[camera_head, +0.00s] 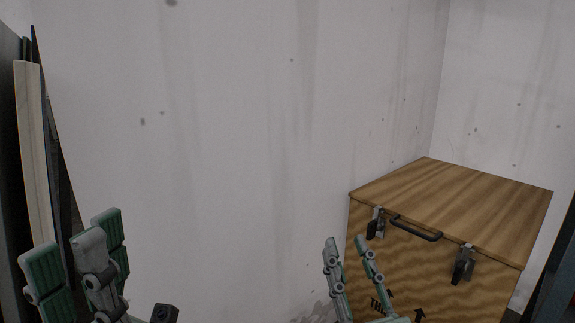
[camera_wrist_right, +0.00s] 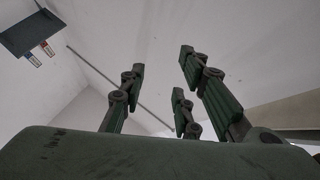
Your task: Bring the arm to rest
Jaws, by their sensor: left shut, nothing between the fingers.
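My left gripper (camera_head: 72,240) is at the lower left of the head view, its grey-and-green fingers pointing up, shut with nothing held. My right gripper (camera_head: 346,242) stands at the lower middle of the head view, fingers up, in front of the wooden crate's left part. In the right wrist view my right gripper (camera_wrist_right: 161,64) shows three fingers with clear gaps between them, open and empty. Most of both arms lies outside the head view.
A wooden crate (camera_head: 480,192) with a black handle and two latches stands at the right. Pale boards (camera_head: 33,150) lean at the left edge. A stained white wall (camera_head: 220,110) fills the back. The space between the grippers looks clear.

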